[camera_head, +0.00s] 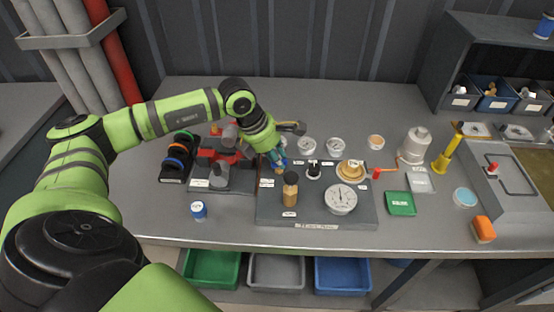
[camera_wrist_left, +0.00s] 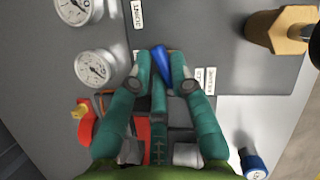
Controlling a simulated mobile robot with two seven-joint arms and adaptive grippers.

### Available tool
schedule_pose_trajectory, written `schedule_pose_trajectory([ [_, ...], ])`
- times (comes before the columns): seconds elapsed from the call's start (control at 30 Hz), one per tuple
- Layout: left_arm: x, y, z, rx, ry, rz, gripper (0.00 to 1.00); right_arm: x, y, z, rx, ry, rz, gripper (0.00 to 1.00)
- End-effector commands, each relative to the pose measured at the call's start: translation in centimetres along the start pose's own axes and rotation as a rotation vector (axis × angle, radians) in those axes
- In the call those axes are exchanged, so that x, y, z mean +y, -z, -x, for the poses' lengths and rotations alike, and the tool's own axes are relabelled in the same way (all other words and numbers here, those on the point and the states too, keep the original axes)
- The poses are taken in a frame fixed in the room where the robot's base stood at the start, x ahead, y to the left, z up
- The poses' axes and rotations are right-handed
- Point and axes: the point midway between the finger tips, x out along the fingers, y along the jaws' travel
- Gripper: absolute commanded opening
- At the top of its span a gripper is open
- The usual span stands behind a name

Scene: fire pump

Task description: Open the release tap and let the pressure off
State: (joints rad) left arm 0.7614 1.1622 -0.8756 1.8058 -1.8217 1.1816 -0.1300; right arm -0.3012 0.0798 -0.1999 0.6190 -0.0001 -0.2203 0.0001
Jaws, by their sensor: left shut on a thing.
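My left gripper (camera_head: 277,160) reaches down over the left part of a dark grey panel (camera_head: 314,214). Its teal fingers also fill the middle of the left wrist view (camera_wrist_left: 163,68). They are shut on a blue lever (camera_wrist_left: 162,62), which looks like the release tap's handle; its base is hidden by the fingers. My right gripper is not in view.
A brass cylinder with a dark top (camera_head: 290,192) stands close in front of my left gripper. Two small gauges (camera_head: 307,145) lie behind it. A red and grey device (camera_head: 219,170) is at its left. A blue-capped jar (camera_head: 198,210) stands near the front edge; bench around it is clear.

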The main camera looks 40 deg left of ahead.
Motion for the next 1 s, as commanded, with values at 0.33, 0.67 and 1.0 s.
schedule_pose_trajectory([
  [0.33, -0.2, 0.2, -0.4, -0.004, -0.128, 0.301, 0.0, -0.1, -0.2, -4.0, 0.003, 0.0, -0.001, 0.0],
  [0.67, -0.4, 0.1, -0.4, -0.006, -0.247, 0.592, 0.0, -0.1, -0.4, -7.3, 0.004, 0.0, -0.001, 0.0],
  [1.0, -0.6, 0.1, -0.2, -0.005, -0.362, 0.876, 0.0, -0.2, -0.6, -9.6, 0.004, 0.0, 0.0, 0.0],
])
